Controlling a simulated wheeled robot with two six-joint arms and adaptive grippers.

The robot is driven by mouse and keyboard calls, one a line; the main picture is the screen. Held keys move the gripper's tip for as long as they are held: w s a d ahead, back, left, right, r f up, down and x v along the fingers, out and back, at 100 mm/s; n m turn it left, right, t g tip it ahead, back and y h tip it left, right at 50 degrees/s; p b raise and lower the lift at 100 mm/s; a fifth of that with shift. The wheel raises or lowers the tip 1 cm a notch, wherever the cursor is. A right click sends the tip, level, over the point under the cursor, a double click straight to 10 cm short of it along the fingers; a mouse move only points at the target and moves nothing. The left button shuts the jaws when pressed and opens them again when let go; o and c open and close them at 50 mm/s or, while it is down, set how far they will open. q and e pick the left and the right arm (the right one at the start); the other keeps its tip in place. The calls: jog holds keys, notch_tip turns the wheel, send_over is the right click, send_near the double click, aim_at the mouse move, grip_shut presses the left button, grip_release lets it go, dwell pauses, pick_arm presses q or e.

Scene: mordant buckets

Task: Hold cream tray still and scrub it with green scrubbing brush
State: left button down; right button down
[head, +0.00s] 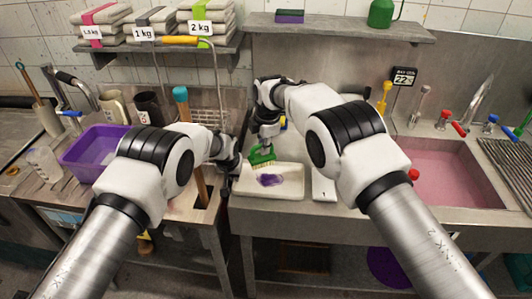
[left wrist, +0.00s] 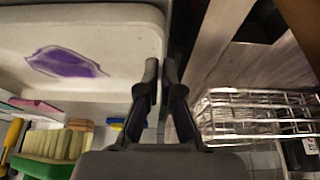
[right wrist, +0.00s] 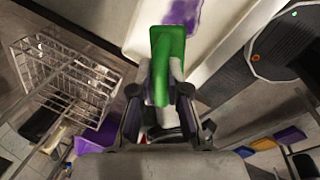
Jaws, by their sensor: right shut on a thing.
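The cream tray (head: 295,190) lies on the counter's front part, with a purple stain (head: 270,180) on its floor; both show in the left wrist view, the tray (left wrist: 100,18) at upper left. My right gripper (head: 265,145) is shut on the green scrubbing brush (head: 262,155). The brush's pale bristles point down by the tray's far side; I cannot tell if they touch it. In the right wrist view the brush (right wrist: 166,62) stands between the fingers. My left gripper (left wrist: 163,72) is narrowly open at the tray's side edge, whose rim lines up with the gap. Contact is unclear.
A white scale (head: 324,187) stands close right of the tray, and a pink-filled sink (head: 450,175) lies farther right. A wire basket (left wrist: 250,115) is near my left gripper. A purple tub (head: 95,150) sits at left. Shelves hang above.

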aim_at(268, 163)
jog(key=shift+f, duration=3.35)
jog(key=shift+d+f, duration=0.55)
jog(key=shift+f, duration=0.15)
jog(key=shift+s+d, duration=0.2)
jog(key=shift+d, duration=0.55)
jog(key=shift+s+d, duration=0.15)
jog(key=shift+d, duration=0.6)
jog(key=shift+w+a, duration=0.2)
jog(key=shift+a, duration=0.75)
jog(key=shift+w+a, duration=0.15)
jog(key=shift+a, duration=0.8)
jog(key=shift+w+a, duration=0.1)
jog(key=shift+w, duration=0.05)
jog(key=shift+w+d+r, duration=0.15)
jog(key=shift+d+r, duration=0.05)
jog(key=shift+d, duration=0.05)
jog(key=shift+d+f, duration=0.15)
jog(key=shift+d, duration=0.15)
jog(key=shift+s+d, duration=0.2)
jog(key=shift+d, duration=0.65)
jog(key=shift+s+d, duration=0.2)
jog(key=shift+d, duration=0.6)
jog(key=a, duration=0.4)
jog(key=shift+w, duration=0.4)
jog(key=shift+a+r, duration=0.2)
jog(key=shift+r, duration=3.95)
